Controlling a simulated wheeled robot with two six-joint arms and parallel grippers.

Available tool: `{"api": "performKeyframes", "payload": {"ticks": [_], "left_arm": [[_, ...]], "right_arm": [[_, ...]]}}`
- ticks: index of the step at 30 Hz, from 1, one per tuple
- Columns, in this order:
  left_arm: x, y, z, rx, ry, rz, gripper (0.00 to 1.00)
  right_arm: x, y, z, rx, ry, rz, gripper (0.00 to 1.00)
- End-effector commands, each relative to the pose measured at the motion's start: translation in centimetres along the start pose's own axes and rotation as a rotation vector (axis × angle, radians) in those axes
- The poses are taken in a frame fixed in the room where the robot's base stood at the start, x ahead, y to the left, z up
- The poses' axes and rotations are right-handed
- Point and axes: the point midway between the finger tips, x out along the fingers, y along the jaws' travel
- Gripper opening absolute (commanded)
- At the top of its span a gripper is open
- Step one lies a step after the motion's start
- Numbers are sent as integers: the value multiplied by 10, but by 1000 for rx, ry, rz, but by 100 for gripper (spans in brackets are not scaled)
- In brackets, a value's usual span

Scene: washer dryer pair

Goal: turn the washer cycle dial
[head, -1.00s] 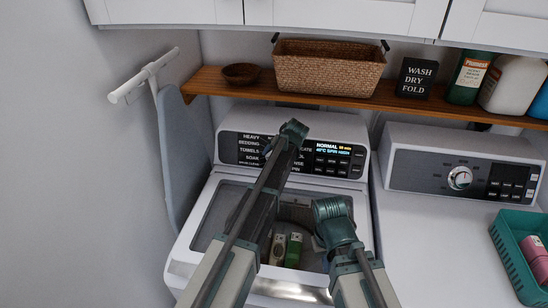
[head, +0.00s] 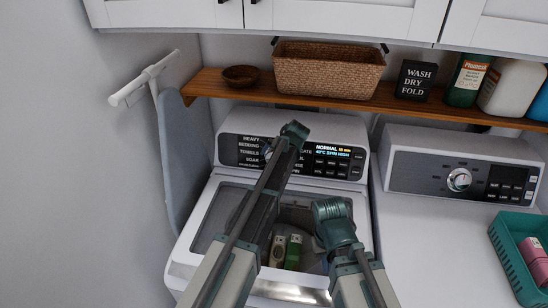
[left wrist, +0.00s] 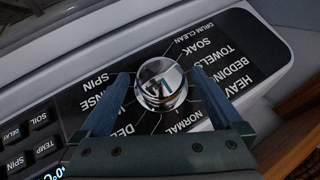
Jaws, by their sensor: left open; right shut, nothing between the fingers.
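The washer (head: 240,120) stands in the middle of the head view, with a dark control panel and a lit display (head: 340,149) reading NORMAL. The cycle dial (left wrist: 161,86) is a round, shiny chrome knob ringed by cycle names in the left wrist view; in the head view my left arm hides it. My left gripper (left wrist: 160,76) is open, with one finger on each side of the dial. I cannot tell whether the fingers touch it. It also shows at the panel in the head view (head: 292,131). My right gripper (head: 328,212) is shut and empty above the washer lid.
The dryer (head: 410,150) stands to the right, with a teal basket (head: 508,240) on top. A wooden shelf (head: 215,84) above carries a wicker basket (head: 328,70), a bowl and bottles. An ironing board (head: 183,150) leans at the left. Two small green-and-white items (head: 294,252) show between my arms.

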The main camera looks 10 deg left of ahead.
Motion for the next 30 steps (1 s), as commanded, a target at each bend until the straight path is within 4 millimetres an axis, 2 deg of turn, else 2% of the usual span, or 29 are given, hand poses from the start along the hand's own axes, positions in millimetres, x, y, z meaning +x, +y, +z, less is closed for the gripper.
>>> {"api": "performKeyframes", "payload": {"ticks": [21, 25, 30], "left_arm": [[-118, -3, -1, 1, 0, 1, 100], [-129, -1, 0, 1, -1, 1, 100], [-131, 0, 0, 0, -1, 0, 100]], "right_arm": [[-98, 9, 6, 13, 0, -3, 0], [-107, 10, 6, 14, -1, -3, 0], [-108, 10, 6, 14, -1, -3, 0]]}}
